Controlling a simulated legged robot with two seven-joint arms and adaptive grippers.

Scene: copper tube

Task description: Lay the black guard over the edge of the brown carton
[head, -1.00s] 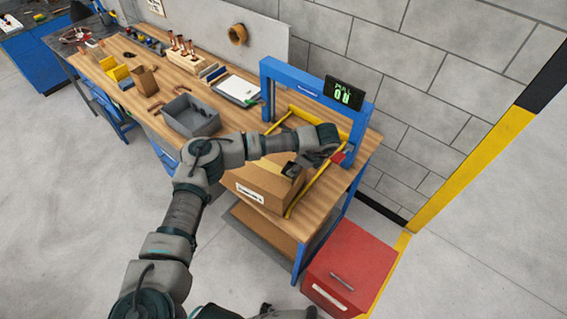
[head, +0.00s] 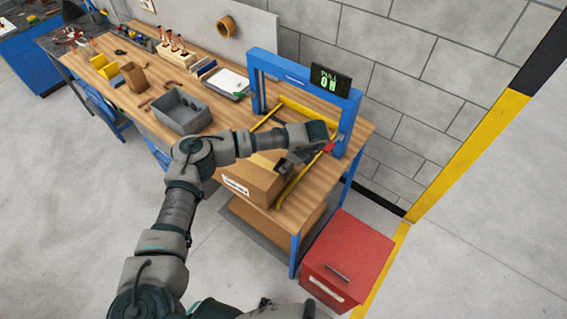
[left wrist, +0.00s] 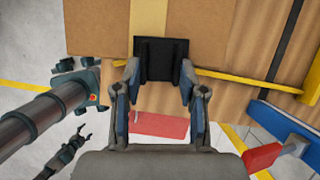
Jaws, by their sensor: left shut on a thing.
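The brown carton (head: 252,180) sits at the near right end of the wooden bench; a pale tape strip (left wrist: 148,14) runs along its top. My left gripper (head: 287,163) is above its right side. In the left wrist view my left gripper (left wrist: 160,82) is shut on the black guard (left wrist: 163,60), which sits between the two fingertips. The guard overlaps the carton's edge in that view; I cannot tell whether it touches the carton. My right gripper (left wrist: 74,146) is low at the left in the wrist view, away from the carton, its fingers apart and empty.
A blue frame (head: 305,75) with a display (head: 330,80) stands over the bench's right end. A yellow bar (head: 300,180) runs close beside the carton. A grey bin (head: 182,110) stands farther left. A red cabinet (head: 345,260) is on the floor.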

